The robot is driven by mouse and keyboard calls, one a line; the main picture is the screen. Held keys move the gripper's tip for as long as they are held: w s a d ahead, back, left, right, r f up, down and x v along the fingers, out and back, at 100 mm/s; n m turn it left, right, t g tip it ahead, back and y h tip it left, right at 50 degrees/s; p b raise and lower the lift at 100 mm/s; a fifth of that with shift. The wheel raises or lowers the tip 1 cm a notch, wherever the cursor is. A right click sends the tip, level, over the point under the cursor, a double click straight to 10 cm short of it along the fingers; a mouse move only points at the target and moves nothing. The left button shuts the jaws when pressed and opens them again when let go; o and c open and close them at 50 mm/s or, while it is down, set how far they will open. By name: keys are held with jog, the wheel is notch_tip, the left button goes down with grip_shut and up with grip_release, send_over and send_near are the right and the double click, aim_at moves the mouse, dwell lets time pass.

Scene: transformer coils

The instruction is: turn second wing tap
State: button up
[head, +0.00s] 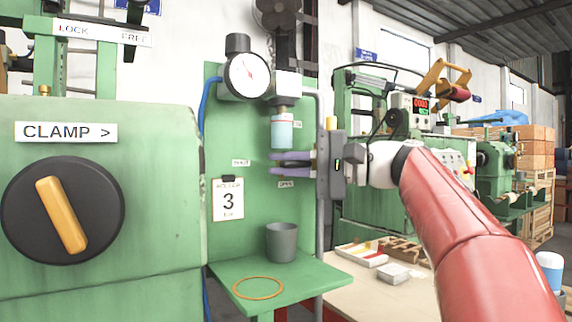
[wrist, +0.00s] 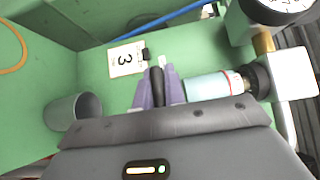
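My gripper (head: 275,163) reaches in from the right in the head view, with its purple fingers close together below the clear filter bowl (head: 282,133). In the wrist view my gripper (wrist: 157,75) has its fingers on either side of a dark upright piece, which looks like the wing of the tap (wrist: 157,90). The fingers appear to touch it on both sides. The tap is mostly hidden by the fingers in the head view. The filter bowl also shows right of the fingers in the wrist view (wrist: 208,86).
A pressure gauge (head: 246,76) sits above the bowl. A card marked 3 (head: 228,200) hangs on the green panel. A grey cup (head: 282,243) and an orange ring (head: 258,288) are on the green shelf (head: 310,278). A clamp box with a black knob (head: 62,210) stands at left.

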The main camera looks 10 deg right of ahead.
grip_shut()
jog(key=shift+p, duration=0.3)
jog(key=n+g+h+p, duration=0.1)
jog(key=n+h+p, duration=0.1)
jog(key=shift+n+h, duration=0.4)
jog(key=n+h+p, duration=0.1)
jog(key=h, duration=0.1)
jog(key=f+n+h+p, duration=0.1)
jog(key=n+h+p, duration=0.1)
jog(key=shift+d+h, duration=0.2)
jog(key=shift+h, duration=0.2)
jog(key=n+h, duration=0.2)
jog(key=h, duration=0.1)
jog(key=shift+w+d+f+t, duration=0.1)
jog(key=shift+d+t, duration=0.1)
jog(key=shift+t, duration=0.1)
jog(key=shift+w+d+n+t+h, duration=0.15)
jog(key=shift+n+t+h, duration=0.35)
jog(key=shift+h, duration=0.7)
jog(key=shift+d, duration=0.1)
